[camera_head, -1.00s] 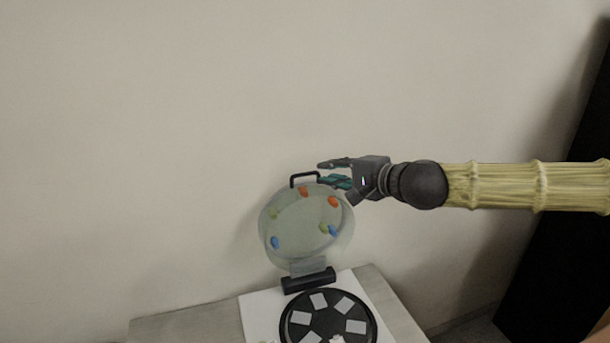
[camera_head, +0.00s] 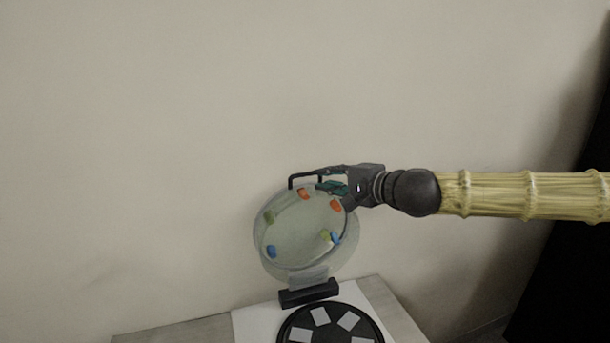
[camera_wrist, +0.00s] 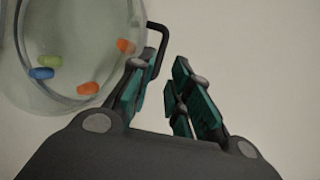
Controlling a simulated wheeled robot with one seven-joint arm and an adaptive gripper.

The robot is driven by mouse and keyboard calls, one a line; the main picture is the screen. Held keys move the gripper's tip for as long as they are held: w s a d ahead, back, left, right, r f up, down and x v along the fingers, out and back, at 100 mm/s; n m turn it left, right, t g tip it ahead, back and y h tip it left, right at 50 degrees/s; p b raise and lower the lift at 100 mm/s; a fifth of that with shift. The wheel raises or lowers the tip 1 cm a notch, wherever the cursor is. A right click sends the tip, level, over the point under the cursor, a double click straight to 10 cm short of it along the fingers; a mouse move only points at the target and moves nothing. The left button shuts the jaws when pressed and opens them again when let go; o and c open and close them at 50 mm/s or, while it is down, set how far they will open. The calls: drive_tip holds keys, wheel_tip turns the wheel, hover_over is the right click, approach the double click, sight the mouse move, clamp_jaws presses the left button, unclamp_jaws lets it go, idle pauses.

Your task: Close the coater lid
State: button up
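The coater lid (camera_head: 297,232) is a clear round cover with coloured pieces, raised open above its black hinge block (camera_head: 309,293). Its black handle (camera_head: 292,179) stands at the top edge. My gripper (camera_head: 325,179) is at the lid's upper right, by the handle. In the wrist view my gripper (camera_wrist: 168,90) has a gap between its fingers and nothing in it. There the lid (camera_wrist: 75,45) is at upper left, and the handle (camera_wrist: 162,32) reaches to the left finger; contact cannot be told. The coater's dark round plate (camera_head: 333,326) with pale squares lies below.
The coater stands on a white surface on a grey table (camera_head: 175,331) at the bottom. A plain wall (camera_head: 150,120) is behind the lid. A tall black object (camera_head: 570,270) stands at the right. Space left of the lid is clear.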

sight(307, 175)
drive_tip(key=shift+p+x, duration=1.35)
drive_tip(key=shift+x, duration=3.05)
drive_tip(key=shift+c, duration=0.2)
clamp_jaws()
